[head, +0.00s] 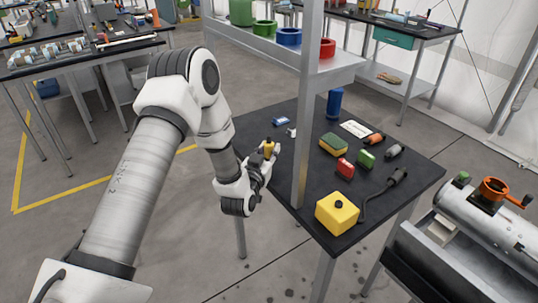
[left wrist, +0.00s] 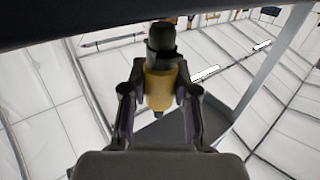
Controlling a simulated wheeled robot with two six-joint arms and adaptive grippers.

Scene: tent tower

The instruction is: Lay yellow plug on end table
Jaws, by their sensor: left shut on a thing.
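My left gripper (head: 268,158) is shut on the yellow plug (head: 268,149), a small yellow cylinder. In the left wrist view the plug (left wrist: 160,86) has a dark green-black end and sits between the two fingers of the left gripper (left wrist: 160,95). In the head view the gripper holds it at the left edge of the dark-topped end table (head: 284,183). I cannot tell how far the plug is above the tabletop. My right gripper does not show.
Bare tabletop shows around the post.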

